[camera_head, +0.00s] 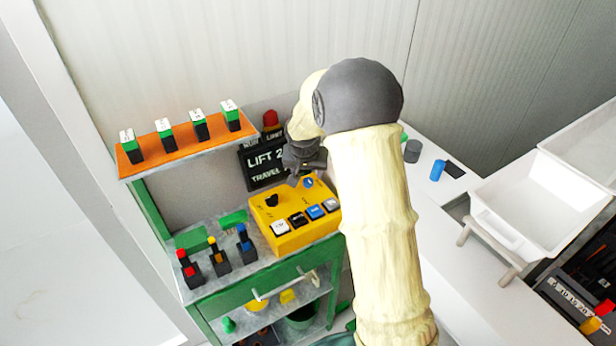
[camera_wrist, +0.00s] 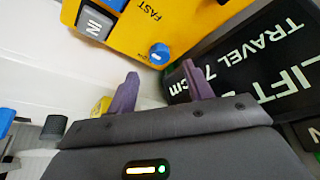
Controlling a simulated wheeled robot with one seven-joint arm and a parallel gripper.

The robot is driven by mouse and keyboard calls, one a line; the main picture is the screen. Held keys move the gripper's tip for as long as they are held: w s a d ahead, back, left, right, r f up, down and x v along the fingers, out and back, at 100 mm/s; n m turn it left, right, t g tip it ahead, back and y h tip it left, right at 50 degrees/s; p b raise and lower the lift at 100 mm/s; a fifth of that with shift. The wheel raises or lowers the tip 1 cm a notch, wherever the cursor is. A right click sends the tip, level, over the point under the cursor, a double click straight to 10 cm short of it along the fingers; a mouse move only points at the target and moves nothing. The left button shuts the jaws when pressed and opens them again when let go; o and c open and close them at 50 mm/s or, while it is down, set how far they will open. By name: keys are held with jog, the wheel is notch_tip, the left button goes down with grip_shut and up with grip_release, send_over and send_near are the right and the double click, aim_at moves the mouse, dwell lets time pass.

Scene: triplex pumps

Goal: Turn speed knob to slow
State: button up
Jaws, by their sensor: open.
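A yellow control box (camera_head: 290,235) stands on the green bench. Near its back right corner is a small blue knob (camera_head: 308,183) with a pale mark; it also shows in the wrist view (camera_wrist: 160,53). The wrist view reads FAST on the box near this knob; another small label beside the knob is too small to read. A black knob (camera_head: 271,200) sits on the box's left part. My gripper (camera_head: 301,179) is over the box's back edge. In the wrist view my gripper (camera_wrist: 161,82) is open and empty, its purple fingertips just short of the blue knob.
Several push buttons (camera_head: 297,219) line the box's front. A black display (camera_head: 262,160) reading LIFT and TRAVEL stands behind it, close to the right fingertip. Coloured switches (camera_head: 218,257) stand left. An orange shelf (camera_head: 185,143) is above. A white bin (camera_head: 535,200) is far right.

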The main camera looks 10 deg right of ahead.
aim_at(308, 181)
jog(key=x, duration=0.5)
jog(key=shift+w+d+f+p, duration=0.1)
jog(key=shift+f+p, duration=0.1)
jog(key=shift+p, duration=0.1)
jog(key=c, duration=1)
jog(key=shift+o, duration=0.2)
